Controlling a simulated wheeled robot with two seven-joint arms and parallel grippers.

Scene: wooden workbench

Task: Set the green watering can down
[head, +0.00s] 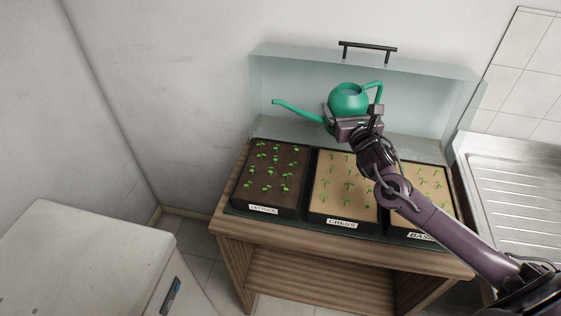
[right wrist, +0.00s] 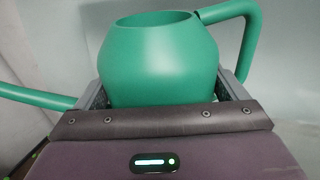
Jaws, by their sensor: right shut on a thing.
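The green watering can (head: 348,97) is held up above the back of the seedling trays, in front of the clear panel. Its long spout points left and its handle is on the right. My right gripper (head: 352,122) is shut on the can's body. In the right wrist view the can (right wrist: 160,58) sits upright between the two fingers of the gripper (right wrist: 165,95), its open top showing. The can's underside is hidden by the gripper. My left gripper is not in view.
Three seedling trays stand on the wooden bench (head: 240,232): lettuce (head: 271,180), cress (head: 342,187) and a partly hidden right one (head: 432,188). A clear cover (head: 290,72) with a black handle (head: 368,47) stands behind. A metal sink (head: 515,180) is right, a white cabinet (head: 85,255) left.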

